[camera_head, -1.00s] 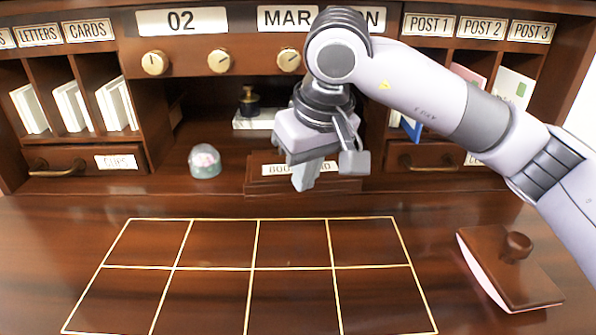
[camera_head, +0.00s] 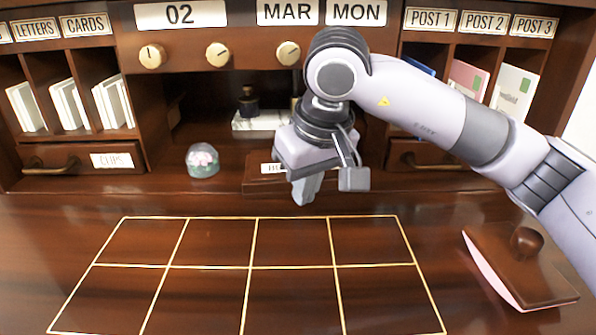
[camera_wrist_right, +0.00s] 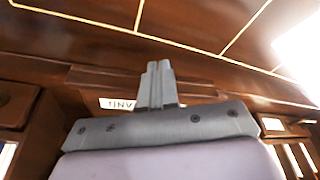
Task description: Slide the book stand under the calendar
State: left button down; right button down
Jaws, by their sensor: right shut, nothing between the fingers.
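The book stand (camera_head: 257,178) is a low dark-wood block with a white label. It sits at the front of the desk's middle recess, its right part hidden behind my gripper. Its label also shows upside down in the wrist view (camera_wrist_right: 118,104). The calendar (camera_head: 180,15) is the panel above the recess, reading 02, MAR and MON, with several cream knobs below. My right gripper (camera_head: 306,188) is shut and empty, pointing down in front of the stand. In the wrist view its fingers (camera_wrist_right: 157,85) are together; whether they touch the stand I cannot tell. My left gripper is out of view.
A glass globe (camera_head: 203,161) stands left of the book stand. An ink bottle on a pale base (camera_head: 262,121) is deeper in the recess. A knobbed wooden blotter (camera_head: 520,265) lies at the right. The desktop with its yellow grid (camera_head: 250,267) is clear.

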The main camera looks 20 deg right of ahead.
jog(key=shift+f, duration=0.2)
jog(key=shift+w, duration=0.1)
jog(key=shift+w+d+p, duration=0.25)
jog(key=shift+w+p, duration=0.05)
jog(key=shift+w, duration=0.75)
jog(key=shift+w+d+p, duration=0.25)
jog(key=shift+w, duration=0.75)
jog(key=shift+w+d+p, duration=0.25)
jog(key=shift+w+p, duration=0.05)
jog(key=shift+w, duration=0.75)
jog(key=shift+s+a+b, duration=0.2)
jog(key=shift+s+b, duration=0.1)
jog(key=shift+s, duration=0.55)
jog(key=shift+s+a+b, duration=0.2)
jog(key=shift+s+b, duration=0.1)
jog(key=shift+s, duration=0.55)
jog(key=shift+r+p, duration=3)
jog(key=shift+r, duration=1.1)
jog(key=shift+f, duration=0.1)
